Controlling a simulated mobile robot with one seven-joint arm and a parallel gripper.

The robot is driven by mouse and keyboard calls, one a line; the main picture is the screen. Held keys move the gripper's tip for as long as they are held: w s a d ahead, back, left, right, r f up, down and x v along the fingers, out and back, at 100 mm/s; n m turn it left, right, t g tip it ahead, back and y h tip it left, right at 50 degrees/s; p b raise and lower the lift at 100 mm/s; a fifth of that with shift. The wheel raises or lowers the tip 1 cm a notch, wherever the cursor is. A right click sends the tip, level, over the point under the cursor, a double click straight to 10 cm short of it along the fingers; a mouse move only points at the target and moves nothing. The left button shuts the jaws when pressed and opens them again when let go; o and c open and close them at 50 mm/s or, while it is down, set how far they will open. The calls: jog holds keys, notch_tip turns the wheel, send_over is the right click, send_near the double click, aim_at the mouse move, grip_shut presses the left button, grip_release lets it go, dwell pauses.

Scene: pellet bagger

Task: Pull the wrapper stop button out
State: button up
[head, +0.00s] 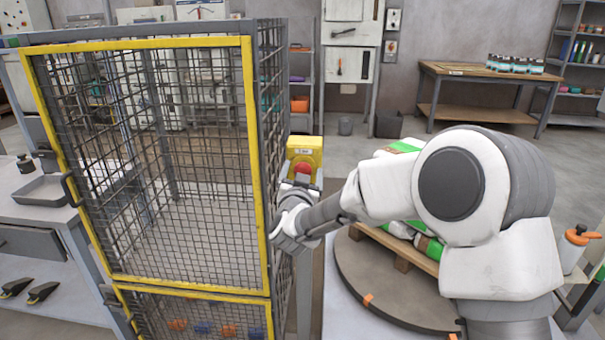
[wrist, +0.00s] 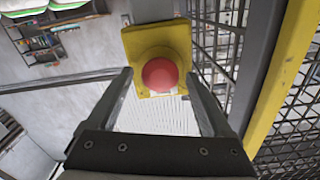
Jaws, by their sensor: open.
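The wrapper stop button is a red mushroom knob (wrist: 160,75) on a yellow box (wrist: 135,38). In the head view the red knob (head: 302,168) shows on the yellow box (head: 305,148), on a post beside the mesh cage. My gripper (wrist: 160,85) is open in the wrist view, with one finger on each side of the knob in the picture. I see gaps between the fingers and the knob, and cannot tell how far the fingertips reach along it. In the head view my gripper (head: 293,190) is just in front of the box, and my wrist hides its fingers partly.
A yellow-framed mesh cage (head: 262,200) stands directly left of the box. A round turntable (head: 365,285) with a pallet and green-white bags lies to the right, below my arm. A workbench (head: 440,70) stands at the back right.

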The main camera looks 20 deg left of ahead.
grip_shut()
dwell(0.4)
jog(key=shift+s, duration=0.1)
jog(key=shift+s+d+f+b, duration=0.15)
jog(key=shift+s+b, duration=0.15)
jog(key=shift+s, duration=0.15)
grip_release()
jog(key=shift+s, duration=0.1)
